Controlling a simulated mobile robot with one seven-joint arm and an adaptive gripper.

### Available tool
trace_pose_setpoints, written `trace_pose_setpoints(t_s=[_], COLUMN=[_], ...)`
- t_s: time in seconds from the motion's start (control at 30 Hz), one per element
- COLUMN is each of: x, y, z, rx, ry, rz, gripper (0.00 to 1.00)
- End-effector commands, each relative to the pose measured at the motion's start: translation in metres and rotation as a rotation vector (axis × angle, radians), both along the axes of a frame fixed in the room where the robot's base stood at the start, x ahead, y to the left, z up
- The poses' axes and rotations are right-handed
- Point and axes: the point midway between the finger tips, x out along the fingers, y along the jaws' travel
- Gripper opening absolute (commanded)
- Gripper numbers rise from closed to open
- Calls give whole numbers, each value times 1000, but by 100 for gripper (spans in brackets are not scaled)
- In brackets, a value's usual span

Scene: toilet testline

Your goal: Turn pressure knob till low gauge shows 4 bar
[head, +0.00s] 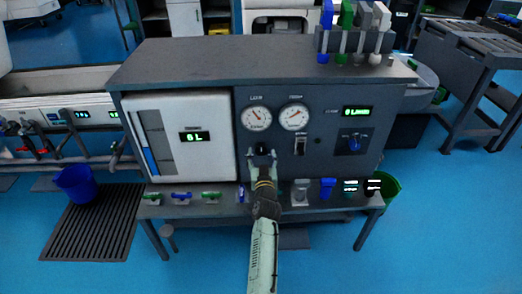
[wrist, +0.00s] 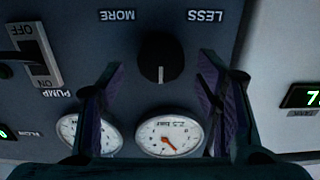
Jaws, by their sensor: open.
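The black round pressure knob (wrist: 160,58) sits on the dark panel between the words MORE and LESS, which appear upside down in the wrist view. In the head view the knob (head: 262,149) is partly hidden by my gripper (head: 262,158). My gripper is open and faces the panel, with one finger to each side of the knob and visible gaps between. Two round white gauges with red needles, the left gauge (head: 257,119) and the right gauge (head: 294,117), are above the knob. Their labels are too small to read surely in the head view.
A PUMP switch (wrist: 32,55) with ON and OFF marks is beside the knob. A blue rotary handle (head: 354,144) is further right under a green display (head: 356,112). Several coloured fittings lie on the bench ledge (head: 222,207) below. A white tank panel (head: 185,137) is on the left.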

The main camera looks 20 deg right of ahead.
Motion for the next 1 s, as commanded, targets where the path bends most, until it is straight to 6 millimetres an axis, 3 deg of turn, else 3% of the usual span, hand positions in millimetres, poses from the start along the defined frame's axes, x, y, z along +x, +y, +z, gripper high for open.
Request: trace_pose_setpoints(t_s=[0.2,0.53,1.0], x=[22,25,24], y=[-5,-6,-6], z=[0,0,0], rx=[0,0,0], ry=[0,-1,-1], rz=[1,1,1], gripper=[59,59,27])
